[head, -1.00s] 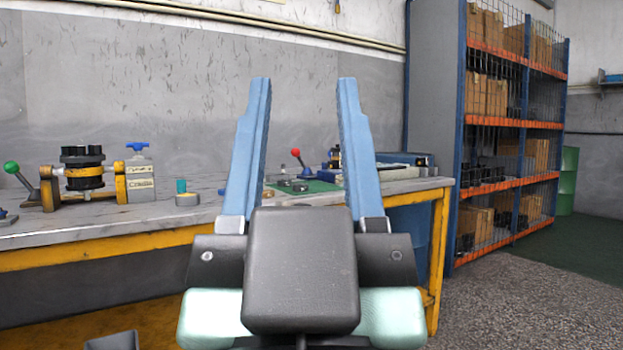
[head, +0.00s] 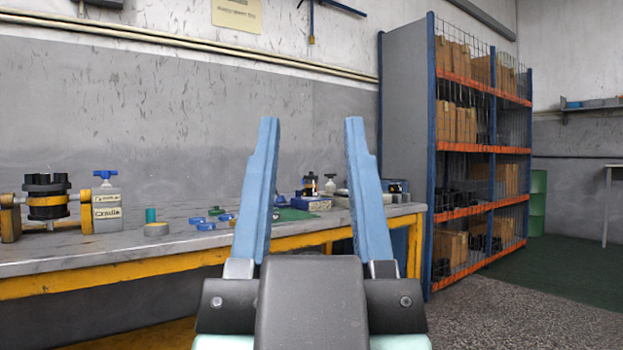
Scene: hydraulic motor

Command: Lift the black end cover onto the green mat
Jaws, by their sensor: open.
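A black part that looks like the end cover (head: 46,184) sits on top of the motor body, held upright in a yellow stand (head: 88,212) at the bench's left. The green mat (head: 290,215) lies flat farther right on the bench, partly hidden behind my left finger. My gripper (head: 312,140) is in the foreground, its two blue fingers pointing up and wide apart. It is empty and well to the right of the motor. It overlaps the bench's right part only in the picture.
The grey bench (head: 130,246) has a yellow frame. A tall shelf (head: 432,170) with cardboard boxes is at right. Floor at the lower right is clear.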

